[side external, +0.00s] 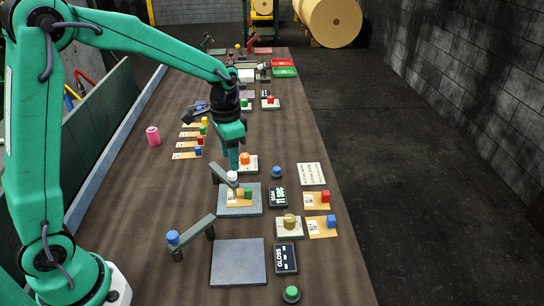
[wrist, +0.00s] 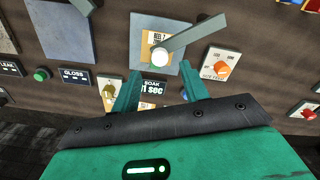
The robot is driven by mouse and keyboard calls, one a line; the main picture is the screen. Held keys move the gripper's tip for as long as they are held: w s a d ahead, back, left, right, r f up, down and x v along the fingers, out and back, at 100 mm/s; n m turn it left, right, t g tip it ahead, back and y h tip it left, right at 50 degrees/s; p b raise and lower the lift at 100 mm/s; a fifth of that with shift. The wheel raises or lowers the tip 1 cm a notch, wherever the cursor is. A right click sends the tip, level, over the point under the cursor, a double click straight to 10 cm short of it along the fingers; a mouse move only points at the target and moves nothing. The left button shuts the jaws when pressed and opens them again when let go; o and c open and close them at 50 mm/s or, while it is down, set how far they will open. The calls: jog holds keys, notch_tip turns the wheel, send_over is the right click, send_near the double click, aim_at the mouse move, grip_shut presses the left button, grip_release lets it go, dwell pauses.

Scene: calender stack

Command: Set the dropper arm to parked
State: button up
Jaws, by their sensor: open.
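A grey swing arm (side external: 222,174) with a white cap (side external: 232,176) reaches over a blue-grey plate (side external: 225,211); I take it as the dropper arm, though no label on it is readable. In the wrist view the arm (wrist: 195,35) runs from the upper right to the white cap (wrist: 160,56). My gripper (side external: 234,167) is open and empty, and its fingertips are close to the cap. In the wrist view the cap shows ahead of the gap between the fingers (wrist: 161,80). Contact cannot be told.
A SOAK display (side external: 278,197) and an orange knob (side external: 245,159) stand close by. A second grey arm with a blue cap (side external: 173,237) stands beside the GLOSS plate (side external: 238,262).

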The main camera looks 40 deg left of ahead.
aim_at(232, 173)
jog(key=shift+f, duration=2.45)
grip_shut()
